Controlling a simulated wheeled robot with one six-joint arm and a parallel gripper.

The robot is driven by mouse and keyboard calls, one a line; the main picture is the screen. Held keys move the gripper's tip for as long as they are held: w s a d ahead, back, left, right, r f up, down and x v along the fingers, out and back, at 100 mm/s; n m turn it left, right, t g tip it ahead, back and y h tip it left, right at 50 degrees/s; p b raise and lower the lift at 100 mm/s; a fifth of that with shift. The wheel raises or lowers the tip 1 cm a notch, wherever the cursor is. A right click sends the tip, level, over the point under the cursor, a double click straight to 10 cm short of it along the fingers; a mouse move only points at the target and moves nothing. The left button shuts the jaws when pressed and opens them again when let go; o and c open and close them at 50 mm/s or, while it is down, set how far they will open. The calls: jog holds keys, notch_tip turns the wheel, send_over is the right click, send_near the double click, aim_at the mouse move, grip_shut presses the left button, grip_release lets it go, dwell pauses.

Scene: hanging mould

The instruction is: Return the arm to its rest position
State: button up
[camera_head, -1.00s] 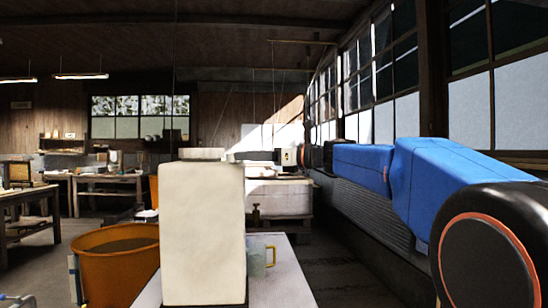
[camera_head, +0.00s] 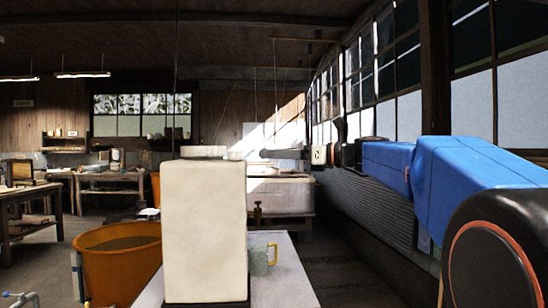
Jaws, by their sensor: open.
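My arm reaches in from the right, with blue links and black joints. My gripper (camera_head: 266,154) points left at its far end, small and dark in front of the bright back area. It is open, and I see nothing between its fingers. A tall cream block, perhaps the mould (camera_head: 204,232), stands upright in the near middle. The gripper is to the right of its top and apart from it in the picture. A thin line runs down from the ceiling to about there.
A white tabletop (camera_head: 290,278) holds a glass mug with a yellow handle (camera_head: 262,256). An orange bucket (camera_head: 118,262) stands at left. A pale stacked bench (camera_head: 282,194) stands behind. Windows and a wall run along the right, close to my arm. Open floor lies left and right.

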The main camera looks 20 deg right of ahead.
jog(key=s+a+f+n+g+h, duration=0.25)
jog(key=s+f+n, duration=0.2)
jog(key=f, duration=0.45)
jog(key=s+a+f+n+g+h, duration=0.15)
jog(key=s+a+f+n, duration=0.3)
jog(key=f, duration=0.45)
jog(key=s+a+f+n+g+h, duration=0.2)
jog(key=s+a+f+n, duration=0.1)
jog(key=s+f, duration=0.4)
jog(key=s+d+f+n+g+h, duration=0.1)
jog(key=s+d+f+n+h, duration=0.2)
jog(key=s+f+n, duration=0.4)
jog(key=s+d+f+n+g+h, duration=0.1)
jog(key=s+d+f+n+h, duration=0.2)
jog(key=s+f+n, duration=0.5)
notch_tip(320, 180, down, 8)
jog(key=shift+s+d+r+h, duration=0.25)
jog(key=shift+d+h, duration=0.05)
jog(key=shift+d, duration=0.1)
